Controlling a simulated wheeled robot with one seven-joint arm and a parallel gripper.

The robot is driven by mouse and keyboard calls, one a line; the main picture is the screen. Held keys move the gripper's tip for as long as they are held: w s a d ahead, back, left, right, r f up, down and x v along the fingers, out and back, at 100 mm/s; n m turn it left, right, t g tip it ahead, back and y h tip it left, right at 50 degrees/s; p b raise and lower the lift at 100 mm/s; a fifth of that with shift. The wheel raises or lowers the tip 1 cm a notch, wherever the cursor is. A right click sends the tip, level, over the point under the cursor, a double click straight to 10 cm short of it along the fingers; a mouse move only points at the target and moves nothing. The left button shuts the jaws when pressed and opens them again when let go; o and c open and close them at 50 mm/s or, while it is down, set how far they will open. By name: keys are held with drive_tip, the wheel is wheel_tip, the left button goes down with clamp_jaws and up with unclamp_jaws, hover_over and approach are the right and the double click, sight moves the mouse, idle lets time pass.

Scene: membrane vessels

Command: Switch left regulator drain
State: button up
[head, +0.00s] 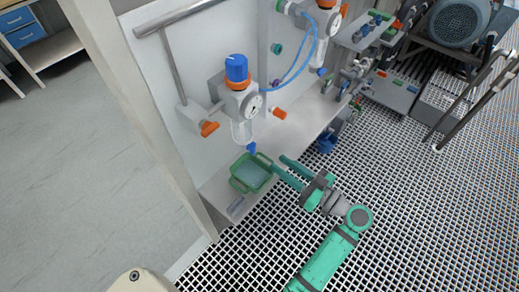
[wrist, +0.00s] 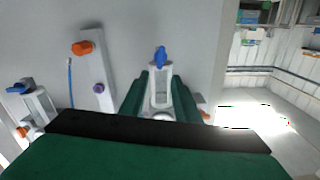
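The left regulator (head: 240,98) is on the white panel, with a blue top knob (head: 237,68), a round gauge (head: 256,102) and a clear bowl (head: 242,131). Its small blue drain (head: 251,148) is at the bottom of the bowl. In the wrist view, the blue drain (wrist: 160,57) and clear bowl (wrist: 160,92) appear between the two green fingers of my gripper (wrist: 161,76). The drain appears above the bowl there.
Orange handles (head: 208,128) flank the regulator. A second regulator (head: 326,22) with blue tubing (head: 299,70) is farther back right. Grated floor (head: 420,220) lies at the right.

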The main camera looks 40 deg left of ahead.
sight(255, 147)
drive_tip(key=a, duration=0.9)
drive_tip(key=shift+w+a, duration=0.35)
drive_tip(key=shift+a, duration=0.05)
clamp_jaws()
